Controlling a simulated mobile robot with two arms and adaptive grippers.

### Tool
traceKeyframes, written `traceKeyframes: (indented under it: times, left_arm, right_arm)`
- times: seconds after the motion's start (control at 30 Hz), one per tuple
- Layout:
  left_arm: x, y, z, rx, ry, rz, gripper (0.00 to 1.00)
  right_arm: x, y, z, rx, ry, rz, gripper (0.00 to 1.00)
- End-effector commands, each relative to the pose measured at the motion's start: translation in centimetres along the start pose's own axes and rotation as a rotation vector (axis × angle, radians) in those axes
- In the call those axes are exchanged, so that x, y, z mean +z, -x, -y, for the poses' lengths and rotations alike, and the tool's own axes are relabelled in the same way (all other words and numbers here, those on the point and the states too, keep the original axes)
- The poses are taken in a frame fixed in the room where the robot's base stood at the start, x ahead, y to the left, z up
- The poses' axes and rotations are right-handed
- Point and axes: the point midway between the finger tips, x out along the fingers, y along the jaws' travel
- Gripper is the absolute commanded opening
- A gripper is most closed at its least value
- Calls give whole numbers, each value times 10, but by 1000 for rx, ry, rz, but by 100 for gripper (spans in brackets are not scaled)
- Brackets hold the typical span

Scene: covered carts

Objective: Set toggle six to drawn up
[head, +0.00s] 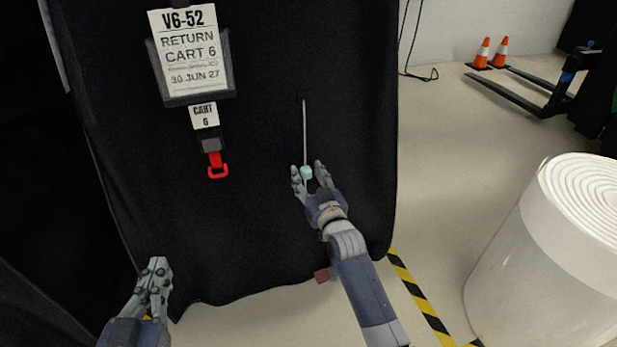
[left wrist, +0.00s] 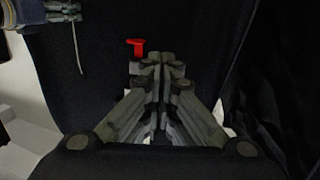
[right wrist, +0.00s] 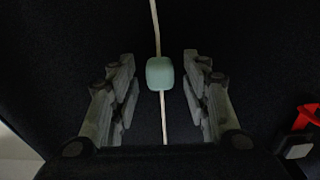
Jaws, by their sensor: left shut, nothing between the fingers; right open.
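The toggle (head: 306,172) is a small pale-green block on a light cord (head: 304,130) that hangs down the front of the black cart cover (head: 260,235). In the right wrist view the toggle (right wrist: 160,73) sits between the two fingers, apart from both, and the cord runs above and below it. My right gripper (head: 307,170) is open around the toggle. My left gripper (head: 157,268) is shut and empty, low at the left in front of the cover. In the left wrist view its fingers (left wrist: 158,65) are together. A label (head: 205,116) on the cover reads CART 6.
A sign (head: 188,50) and a red hook (head: 217,168) hang on the cover left of the cord. A white roll (head: 550,255) stands at the right. Striped floor tape (head: 415,290) runs beside the cart. Orange cones (head: 482,53) and a black forked frame (head: 540,98) are at the back right.

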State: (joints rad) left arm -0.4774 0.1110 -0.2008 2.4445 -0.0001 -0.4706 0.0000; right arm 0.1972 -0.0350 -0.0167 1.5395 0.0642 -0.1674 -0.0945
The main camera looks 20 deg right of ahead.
Motion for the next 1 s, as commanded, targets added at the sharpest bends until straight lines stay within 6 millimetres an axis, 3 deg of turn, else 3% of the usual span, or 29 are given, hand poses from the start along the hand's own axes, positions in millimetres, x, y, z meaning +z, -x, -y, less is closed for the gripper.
traceKeyframes:
  times: [0.1, 0.13, 0.3, 0.57, 0.77, 1.0]
  left_arm:
    - [0, 0, 0, 0, 0, 0, 0]
    - [0, 0, 0, 0, 0, 1, 0]
    - [0, 0, 0, 0, 0, 1, 0]
    - [2, 0, 0, -1, 0, 20, 0]
    - [38, 10, 6, -13, -2, 205, 0]
    - [83, 34, 12, -27, -2, 452, 0]
  right_arm:
    - [0, 0, 0, 0, 0, 0, 43]
    - [0, 0, 0, 0, 0, 0, 39]
    - [0, 0, 0, 0, 0, 0, 0]
    - [-2, 0, 0, 0, 0, 0, 0]
    - [-10, 0, 0, 0, 0, 0, 0]
    - [-20, 0, 0, 0, 0, -1, 0]
